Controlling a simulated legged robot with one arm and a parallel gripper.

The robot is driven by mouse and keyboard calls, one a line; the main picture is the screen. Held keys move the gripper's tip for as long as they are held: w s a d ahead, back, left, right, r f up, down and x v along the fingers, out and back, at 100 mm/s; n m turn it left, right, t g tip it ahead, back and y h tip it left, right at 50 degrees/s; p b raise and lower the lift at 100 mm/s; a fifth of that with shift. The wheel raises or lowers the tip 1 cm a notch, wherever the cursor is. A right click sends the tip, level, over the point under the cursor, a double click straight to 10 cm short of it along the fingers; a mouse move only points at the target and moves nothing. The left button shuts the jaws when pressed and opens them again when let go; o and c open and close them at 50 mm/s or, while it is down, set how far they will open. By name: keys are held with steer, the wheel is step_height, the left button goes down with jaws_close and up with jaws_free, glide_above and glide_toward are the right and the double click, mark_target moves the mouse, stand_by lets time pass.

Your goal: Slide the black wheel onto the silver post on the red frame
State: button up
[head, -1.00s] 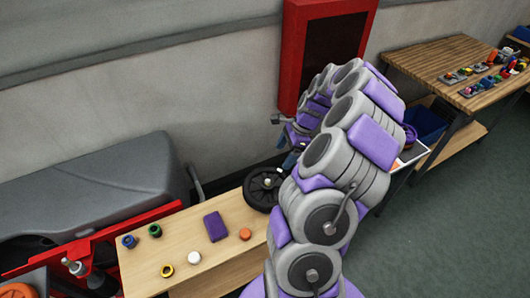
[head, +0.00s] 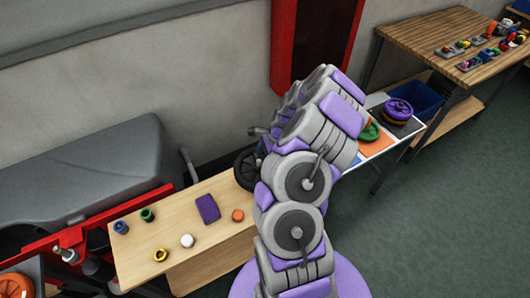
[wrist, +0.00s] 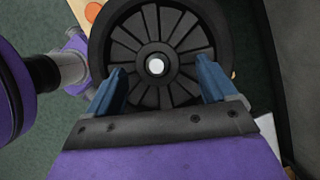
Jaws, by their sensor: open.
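The black wheel (head: 245,170) is at the far right end of the wooden bench, partly behind my arm in the head view. The wrist view shows the wheel (wrist: 158,35) face-on, with its spokes and pale hub centre. My gripper (wrist: 160,75) is open, with its two blue fingers apart on either side of the hub, over the spokes. I cannot tell whether they touch the wheel. In the head view my arm hides the gripper. The silver post (head: 66,254) sticks out from the red frame (head: 92,224) at the left.
The wooden bench (head: 222,235) carries a purple block (head: 207,209), an orange disc (head: 237,215), a white piece (head: 187,241) and small coloured rings. A grey tank (head: 80,170) stands behind. Green (head: 369,131) and purple (head: 397,108) wheels lie on a table at right.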

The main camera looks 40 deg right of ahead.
steer(key=shift+w+d+f, duration=0.15)
steer(key=shift+d+f, duration=0.1)
steer(key=shift+f, duration=0.5)
steer(key=shift+a+r, duration=0.15)
steer(key=shift+a, duration=1.05)
steer(key=shift+c, duration=0.6)
steer(key=shift+d+f, duration=0.2)
steer(key=shift+d, duration=0.65)
steer(key=c, duration=0.6)
steer(key=shift+c, duration=0.8)
steer(key=shift+a+r, duration=0.15)
steer(key=shift+a, duration=0.3)
steer(key=c, duration=0.5)
steer(key=shift+d, duration=0.15)
jaws_close()
steer(key=o, duration=0.7)
jaws_free()
steer(key=c, duration=0.6)
